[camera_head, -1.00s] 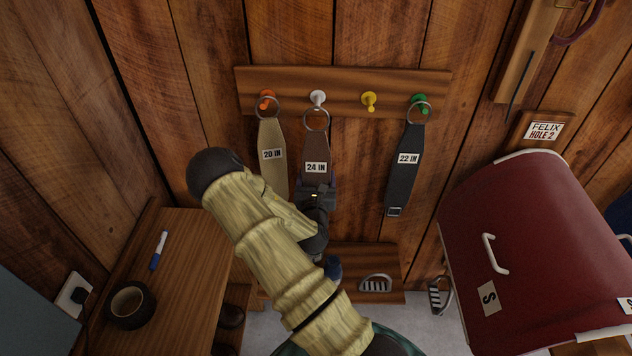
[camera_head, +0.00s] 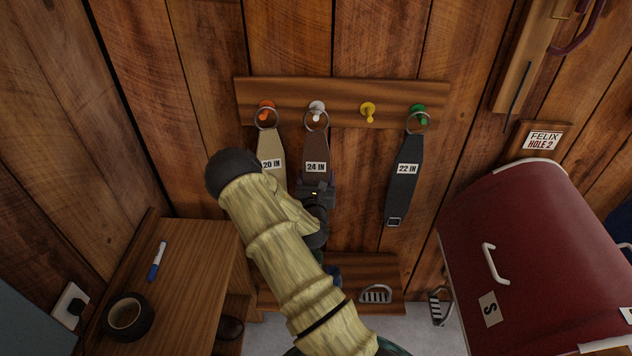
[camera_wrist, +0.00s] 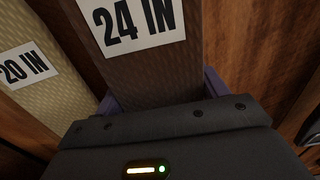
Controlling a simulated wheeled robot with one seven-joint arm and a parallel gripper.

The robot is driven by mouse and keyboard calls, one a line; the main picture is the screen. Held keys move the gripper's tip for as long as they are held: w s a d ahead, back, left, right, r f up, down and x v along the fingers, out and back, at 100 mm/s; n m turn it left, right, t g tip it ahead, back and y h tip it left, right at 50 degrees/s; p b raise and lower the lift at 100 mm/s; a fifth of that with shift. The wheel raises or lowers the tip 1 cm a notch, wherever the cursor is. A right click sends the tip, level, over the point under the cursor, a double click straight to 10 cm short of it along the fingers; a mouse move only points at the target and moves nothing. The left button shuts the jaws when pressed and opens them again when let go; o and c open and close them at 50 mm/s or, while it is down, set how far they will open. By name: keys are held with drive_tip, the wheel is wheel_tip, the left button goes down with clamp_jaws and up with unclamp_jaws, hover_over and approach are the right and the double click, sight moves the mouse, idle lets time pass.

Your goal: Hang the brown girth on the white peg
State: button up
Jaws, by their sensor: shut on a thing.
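The brown girth (camera_head: 317,149), labelled 24 IN, hangs upright in front of the wall with its metal ring (camera_head: 307,126) at the top. The white peg (camera_head: 317,106) shows at the ring's upper part. The ring overlaps the peg's lower part in the head view; I cannot tell whether it is around the peg or just in front. My gripper (camera_head: 316,187) is shut on the brown girth below its label. In the wrist view, the girth (camera_wrist: 150,75) runs between the purple fingers of my gripper (camera_wrist: 162,97). The peg and ring are outside that view.
A tan girth (camera_head: 271,146) labelled 20 IN hangs at the orange peg (camera_head: 265,106), close left. A black girth (camera_head: 403,178) hangs at the green peg (camera_head: 417,111). The yellow peg (camera_head: 368,112) is bare. A wooden bench (camera_head: 195,270) stands left, a dark red box (camera_head: 535,240) right.

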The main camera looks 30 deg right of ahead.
drive_tip(key=shift+w+d+f+b, duration=0.4)
drive_tip(key=shift+w+f+b, duration=0.05)
drive_tip(key=shift+w+b, duration=0.25)
idle(0.3)
drive_tip(key=o, duration=1.3)
drive_tip(key=v, duration=1.7)
drive_tip(key=shift+s+b, duration=0.25)
drive_tip(key=shift+b, duration=0.15)
